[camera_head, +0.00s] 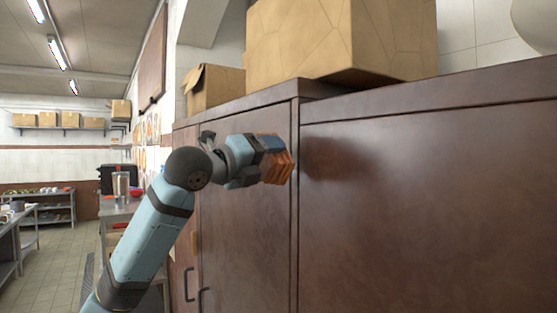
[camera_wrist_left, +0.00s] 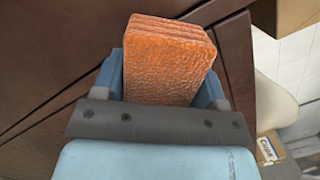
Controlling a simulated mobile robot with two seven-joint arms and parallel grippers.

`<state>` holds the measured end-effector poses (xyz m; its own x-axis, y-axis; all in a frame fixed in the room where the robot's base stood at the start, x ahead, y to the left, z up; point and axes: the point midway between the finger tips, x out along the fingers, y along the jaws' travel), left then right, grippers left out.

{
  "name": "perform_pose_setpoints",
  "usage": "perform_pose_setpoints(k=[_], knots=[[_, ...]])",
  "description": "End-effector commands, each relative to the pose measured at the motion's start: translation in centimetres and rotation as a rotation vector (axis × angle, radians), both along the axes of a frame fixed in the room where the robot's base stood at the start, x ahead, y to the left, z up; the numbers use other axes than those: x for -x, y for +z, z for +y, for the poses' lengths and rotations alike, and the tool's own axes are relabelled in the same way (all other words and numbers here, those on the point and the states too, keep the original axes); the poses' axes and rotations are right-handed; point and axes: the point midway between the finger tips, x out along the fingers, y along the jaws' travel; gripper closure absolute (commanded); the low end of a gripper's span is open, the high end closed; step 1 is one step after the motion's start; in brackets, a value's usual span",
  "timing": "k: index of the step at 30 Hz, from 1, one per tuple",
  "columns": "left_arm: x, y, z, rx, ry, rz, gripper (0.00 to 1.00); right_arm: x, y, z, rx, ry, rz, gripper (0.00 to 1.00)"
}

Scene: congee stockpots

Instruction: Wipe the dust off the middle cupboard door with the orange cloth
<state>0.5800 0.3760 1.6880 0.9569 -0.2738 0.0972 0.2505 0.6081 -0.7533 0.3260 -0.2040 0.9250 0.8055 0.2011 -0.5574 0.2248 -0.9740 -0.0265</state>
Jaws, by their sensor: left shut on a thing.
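The orange cloth (camera_head: 280,168) is a thick folded pad held in my left gripper (camera_head: 268,158), high up in front of the dark brown cupboard. In the left wrist view the cloth (camera_wrist_left: 166,62) stands out between the two blue fingers of the gripper (camera_wrist_left: 165,85), which are shut on it. The cloth is close to the upright seam between the middle cupboard door (camera_head: 245,225) and the large right-hand door (camera_head: 430,205). I cannot tell whether it touches the surface. My arm and gripper cover part of the middle door. Dust is not clearly visible. My right gripper is not in view.
A large cardboard box (camera_head: 300,45) and a smaller one (camera_head: 215,88) stand on the cupboard top, above the gripper. Door handles (camera_head: 203,300) stick out low down. A steel table (camera_head: 117,209) stands further left, with open tiled floor (camera_head: 55,265) beyond.

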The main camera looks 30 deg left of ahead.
Motion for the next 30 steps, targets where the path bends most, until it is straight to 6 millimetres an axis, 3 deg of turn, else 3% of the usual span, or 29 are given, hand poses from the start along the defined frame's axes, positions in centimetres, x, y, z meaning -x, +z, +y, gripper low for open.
perform_pose_setpoints(k=[6, 20, 30], knots=[[1.7, 0.0, 0.7, -0.001, 0.001, -0.001, 0.53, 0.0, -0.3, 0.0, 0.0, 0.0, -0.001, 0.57], [2.2, 0.0, 1.0, 0.0, 0.0, -0.001, 0.53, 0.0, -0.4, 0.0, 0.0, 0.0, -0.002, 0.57], [4.6, -0.1, 1.9, -0.001, 0.001, -0.001, 0.53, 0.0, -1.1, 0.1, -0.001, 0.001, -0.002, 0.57]])
